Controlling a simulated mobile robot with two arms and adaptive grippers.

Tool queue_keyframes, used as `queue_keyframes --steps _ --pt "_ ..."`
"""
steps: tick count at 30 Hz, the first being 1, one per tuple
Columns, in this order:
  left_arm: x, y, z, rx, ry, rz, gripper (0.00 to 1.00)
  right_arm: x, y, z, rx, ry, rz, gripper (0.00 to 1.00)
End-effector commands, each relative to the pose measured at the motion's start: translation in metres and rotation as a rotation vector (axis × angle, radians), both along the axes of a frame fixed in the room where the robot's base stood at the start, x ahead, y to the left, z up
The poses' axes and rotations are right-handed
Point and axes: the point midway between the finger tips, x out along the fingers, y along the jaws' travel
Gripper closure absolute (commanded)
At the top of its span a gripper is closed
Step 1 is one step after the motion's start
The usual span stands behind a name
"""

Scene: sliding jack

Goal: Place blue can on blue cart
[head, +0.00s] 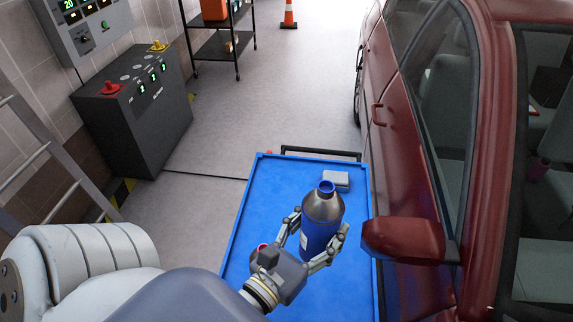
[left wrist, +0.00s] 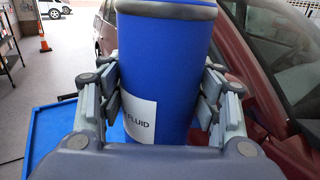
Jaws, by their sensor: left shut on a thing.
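The blue can (head: 321,222) has a grey shoulder and a blue cap. My left gripper (head: 318,240) is shut on its body, one set of fingers on each side. In the left wrist view the blue can (left wrist: 165,80) stands upright between the fingers (left wrist: 165,105), with a white label reading "FLUID". The blue cart (head: 265,195) lies under the can in the head view, and its blue top also shows in the left wrist view (left wrist: 48,135). I cannot tell whether the can's base touches the cart top. My right gripper is not in view.
A small grey box (head: 336,181) sits on the cart behind the can. A small red item (head: 262,247) shows beside my gripper. A red car (head: 425,150) with its mirror (head: 405,238) stands close on the right. A dark machine (head: 135,110) and a ladder (head: 45,160) are left.

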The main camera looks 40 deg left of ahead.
Motion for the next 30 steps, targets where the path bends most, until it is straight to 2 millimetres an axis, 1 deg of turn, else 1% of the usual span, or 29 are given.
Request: queue_keyframes --steps 1,4,11,16,20,21,24,27,30 --pt "0.0 0.0 -0.009 0.0 -0.002 0.0 0.87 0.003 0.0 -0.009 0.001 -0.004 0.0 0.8" --pt "0.0 -0.001 -0.017 0.0 -0.002 0.0 0.87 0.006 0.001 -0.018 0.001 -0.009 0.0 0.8" --pt "0.0 0.0 -0.041 0.0 -0.002 0.001 0.87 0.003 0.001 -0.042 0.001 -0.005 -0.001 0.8" --pt "0.001 0.0 -0.066 -0.001 -0.002 0.003 0.87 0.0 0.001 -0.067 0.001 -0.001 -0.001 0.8" --pt "0.005 0.0 -0.107 -0.002 -0.004 0.052 0.87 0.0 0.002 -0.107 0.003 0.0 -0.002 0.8" --pt "0.007 -0.001 -0.121 -0.003 -0.005 0.082 0.87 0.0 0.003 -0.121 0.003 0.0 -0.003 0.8" --pt "0.013 -0.003 -0.152 -0.003 -0.008 0.17 0.87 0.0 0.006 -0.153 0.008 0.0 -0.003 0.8" --pt "0.016 -0.005 -0.171 -0.003 -0.007 0.252 0.87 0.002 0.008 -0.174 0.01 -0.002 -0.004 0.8" --pt "0.017 -0.009 -0.18 -0.002 -0.005 0.311 0.87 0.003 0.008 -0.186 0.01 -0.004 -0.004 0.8"
